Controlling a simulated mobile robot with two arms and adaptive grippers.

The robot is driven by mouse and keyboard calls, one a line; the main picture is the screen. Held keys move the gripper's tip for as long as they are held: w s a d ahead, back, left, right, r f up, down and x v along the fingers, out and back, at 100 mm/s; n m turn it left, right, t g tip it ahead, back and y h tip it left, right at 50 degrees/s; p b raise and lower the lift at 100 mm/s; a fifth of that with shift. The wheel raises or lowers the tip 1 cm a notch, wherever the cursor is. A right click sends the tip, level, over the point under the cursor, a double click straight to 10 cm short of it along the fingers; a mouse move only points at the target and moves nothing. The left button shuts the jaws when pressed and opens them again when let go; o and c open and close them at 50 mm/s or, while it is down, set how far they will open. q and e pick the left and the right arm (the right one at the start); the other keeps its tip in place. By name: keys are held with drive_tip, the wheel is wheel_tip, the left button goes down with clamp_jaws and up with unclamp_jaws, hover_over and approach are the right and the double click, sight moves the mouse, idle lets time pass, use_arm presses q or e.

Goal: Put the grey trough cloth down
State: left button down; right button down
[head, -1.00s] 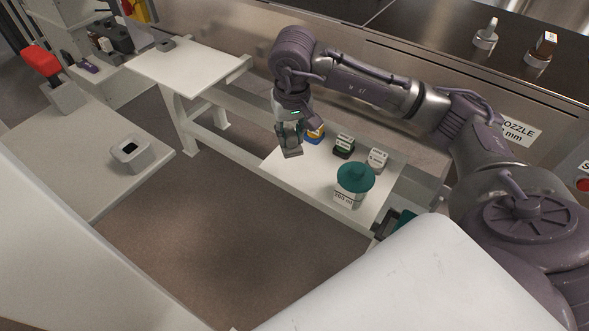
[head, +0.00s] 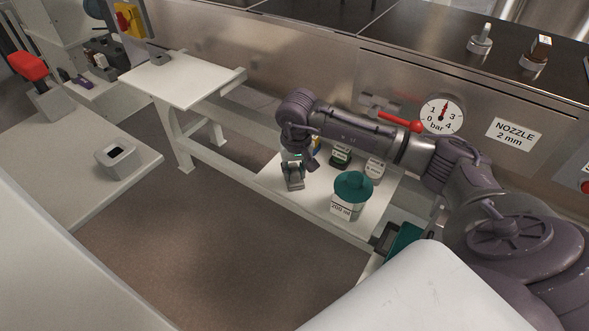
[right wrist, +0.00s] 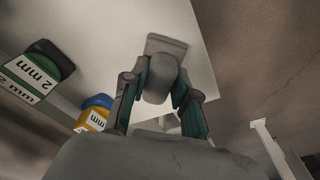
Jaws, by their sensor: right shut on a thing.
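The grey trough cloth (right wrist: 157,82) is a small grey piece held between the two teal-lined fingers of my right gripper in the right wrist view. A flat grey part of it (right wrist: 167,44) spreads beyond the fingertips. In the head view my right gripper (head: 293,176) points down over the left part of the low white shelf (head: 310,208), with the cloth (head: 294,184) at its tips. I cannot tell whether the cloth touches the shelf. My left gripper is not in view.
A higher white table (head: 180,80) is left. The shelf's front left is clear.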

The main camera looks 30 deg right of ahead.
sight(296, 174)
drive_tip(key=shift+f+b, duration=0.2)
drive_tip(key=shift+b, duration=0.1)
drive_tip(key=c, duration=0.9)
unclamp_jaws()
drive_tip(key=shift+r, duration=0.1)
drive_tip(key=shift+r, duration=0.4)
wheel_tip(296, 174, up, 11)
drive_tip(key=s, duration=0.1)
drive_tip(key=shift+s+a+r, duration=0.2)
drive_tip(key=shift+a, duration=0.1)
